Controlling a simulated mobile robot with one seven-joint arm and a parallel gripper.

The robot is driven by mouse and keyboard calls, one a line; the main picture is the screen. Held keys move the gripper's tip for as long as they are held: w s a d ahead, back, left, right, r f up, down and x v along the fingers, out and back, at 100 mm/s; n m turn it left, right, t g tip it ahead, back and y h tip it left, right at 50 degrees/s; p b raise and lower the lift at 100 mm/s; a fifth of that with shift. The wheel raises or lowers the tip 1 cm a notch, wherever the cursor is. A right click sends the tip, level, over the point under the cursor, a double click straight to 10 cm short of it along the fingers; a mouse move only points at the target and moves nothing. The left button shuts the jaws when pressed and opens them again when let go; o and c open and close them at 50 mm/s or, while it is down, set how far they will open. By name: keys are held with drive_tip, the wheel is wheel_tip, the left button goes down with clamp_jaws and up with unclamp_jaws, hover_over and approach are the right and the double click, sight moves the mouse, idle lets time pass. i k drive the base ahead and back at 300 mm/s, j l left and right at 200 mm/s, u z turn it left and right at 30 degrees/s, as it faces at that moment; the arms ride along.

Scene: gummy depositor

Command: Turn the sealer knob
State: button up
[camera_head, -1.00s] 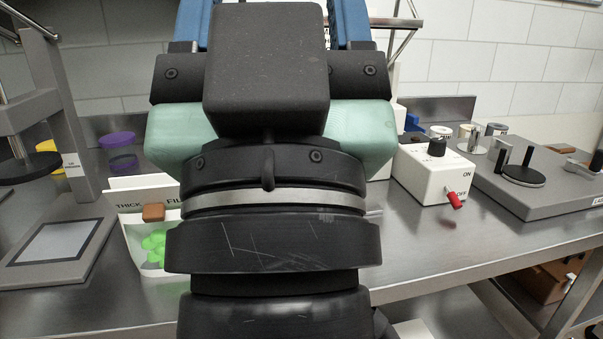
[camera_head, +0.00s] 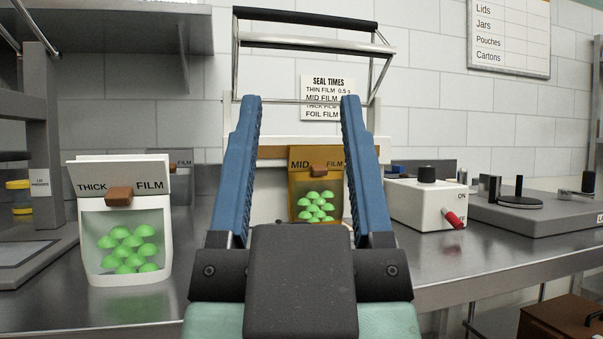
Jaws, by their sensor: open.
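The sealer knob (camera_head: 427,174) is a black round knob on top of a small white control box (camera_head: 432,203), right of the middle. A red switch (camera_head: 455,221) with ON and OFF marks sits on the box's right front. My gripper (camera_head: 301,100) is open and empty, its two blue fingers pointing away and upright in view. It is left of the box and apart from the knob. A sealer (camera_head: 310,42) with a black-topped bar frame stands behind. The knob's pointer is too small to read.
A brown MID FILM pouch (camera_head: 297,185) of green gummies shows between my fingers. A white THICK FILM pouch (camera_head: 88,225) stands at left. A SEAL TIMES sign (camera_head: 326,97) hangs behind. A grey machine (camera_head: 540,212) is right of the box. Bare counter (camera_head: 480,259) lies in front.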

sight(426, 175)
drive_tip(key=z, duration=0.2)
drive_tip(key=i+l+z, duration=0.15)
drive_tip(key=i, duration=0.3)
drive_tip(key=i+z, duration=0.15)
drive_tip(key=i, duration=0.35)
drive_tip(key=l+u, duration=0.25)
drive_tip(key=l, duration=0.2)
